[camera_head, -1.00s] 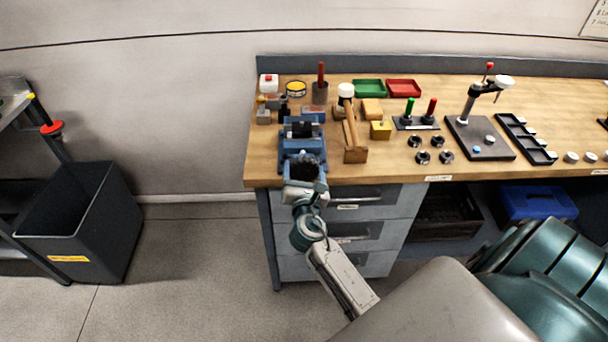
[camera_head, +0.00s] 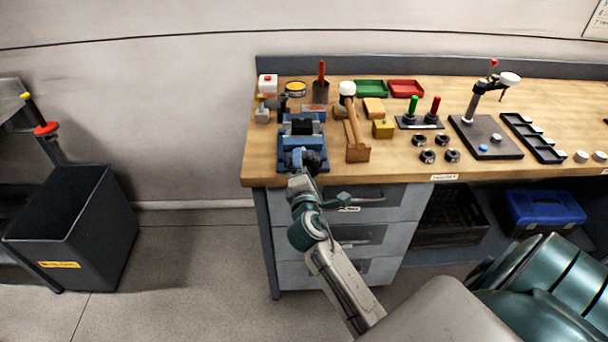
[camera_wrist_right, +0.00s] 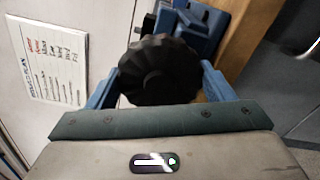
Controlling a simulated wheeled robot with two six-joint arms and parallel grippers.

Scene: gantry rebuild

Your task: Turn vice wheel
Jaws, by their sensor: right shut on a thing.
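The blue vice (camera_head: 301,138) stands at the left front of the wooden workbench, with dark jaws on top. Its black ribbed wheel (camera_wrist_right: 160,70) faces my right wrist camera and sits between the two blue fingers of my right gripper (camera_wrist_right: 160,82). The gripper is shut on the wheel, one finger on each side. In the head view, my right gripper (camera_head: 303,162) is at the bench's front edge, and the wheel is partly hidden behind it. My left gripper is not in view.
A mallet (camera_head: 354,130) lies just right of the vice. A yellow block (camera_head: 383,129), green tray (camera_head: 370,88) and red tray (camera_head: 405,88) are farther right. A grey bin (camera_head: 75,220) stands on the floor at left. Drawers (camera_head: 375,203) are below the bench.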

